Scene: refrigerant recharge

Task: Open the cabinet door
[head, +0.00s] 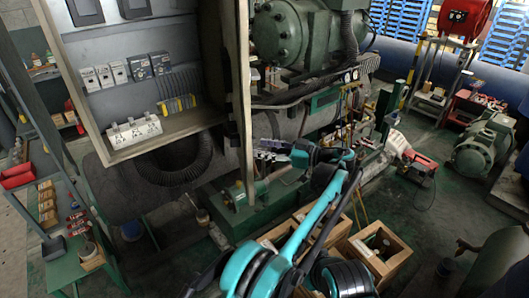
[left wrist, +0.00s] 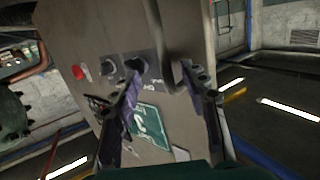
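The grey cabinet (head: 84,52) stands at the upper left in the head view, with its inside showing. Its door (head: 234,70) stands open and is seen nearly edge-on. The left wrist view shows the door's outer face (left wrist: 108,35), with a red button, dark knobs, a green label and a vertical handle (left wrist: 164,32). My left gripper (head: 262,150) is just right of the door in the head view. In the left wrist view, its fingers (left wrist: 164,98) are apart in front of the door, near the handle's lower end. I cannot tell whether they touch it. My right gripper is not in view.
Green machinery (head: 290,35) stands behind the door. Wooden crates (head: 382,250) are on the floor beside my arm. A green shelf cart (head: 62,245) stands at the left. A black corrugated hose (head: 190,170) hangs below the cabinet. A green motor (head: 484,145) is at the right.

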